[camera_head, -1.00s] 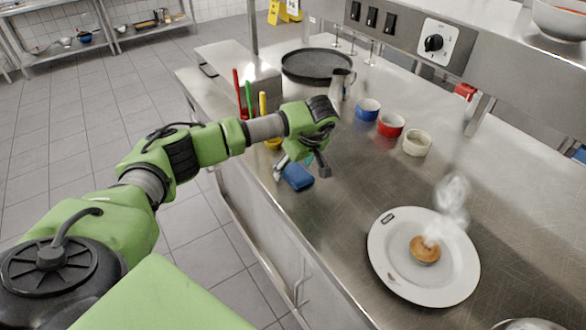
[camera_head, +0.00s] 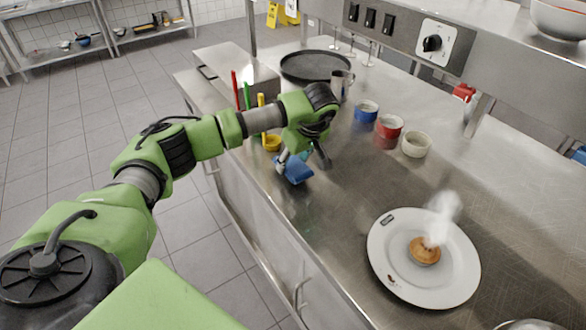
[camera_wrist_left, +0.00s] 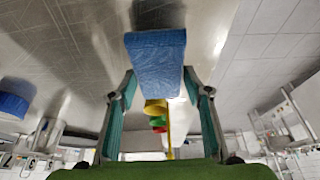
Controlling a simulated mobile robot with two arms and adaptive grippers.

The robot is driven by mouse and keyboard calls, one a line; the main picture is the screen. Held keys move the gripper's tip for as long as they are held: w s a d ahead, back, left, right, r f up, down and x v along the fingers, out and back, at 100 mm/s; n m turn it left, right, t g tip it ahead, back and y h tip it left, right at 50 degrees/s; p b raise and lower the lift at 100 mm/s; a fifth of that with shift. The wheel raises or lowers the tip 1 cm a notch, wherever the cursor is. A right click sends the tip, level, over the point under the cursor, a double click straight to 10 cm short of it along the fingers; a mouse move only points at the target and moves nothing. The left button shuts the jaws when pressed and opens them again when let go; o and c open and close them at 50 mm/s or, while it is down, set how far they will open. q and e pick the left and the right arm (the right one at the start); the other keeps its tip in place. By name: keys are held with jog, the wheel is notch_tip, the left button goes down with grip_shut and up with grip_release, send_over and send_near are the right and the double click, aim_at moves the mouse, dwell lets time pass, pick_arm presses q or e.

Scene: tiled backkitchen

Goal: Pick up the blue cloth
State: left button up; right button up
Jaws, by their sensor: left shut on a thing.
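The blue cloth (camera_head: 295,171) is a small folded block near the left edge of the steel counter. My left gripper (camera_head: 303,160) is over it, pointing down, with its fingers on both sides of the cloth. In the left wrist view the cloth (camera_wrist_left: 156,58) sits between the two fingertips of my left gripper (camera_wrist_left: 160,80), which is shut on it. I cannot tell whether the cloth still touches the counter. My right gripper is not in view.
A white plate (camera_head: 385,270) holds a steaming pastry (camera_head: 424,251). A dark round tray (camera_head: 315,66) lies farther back. The counter before the plate is clear.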

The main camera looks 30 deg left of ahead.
pick_arm(q)
jog(key=s+a+r+b, duration=0.4)
jog(key=s+r, duration=0.6)
jog(key=s, duration=0.3)
jog(key=shift+a+b, duration=0.35)
jog(key=shift+a, duration=0.3)
jog(key=o, duration=0.4)
jog(key=shift+c, duration=1.5)
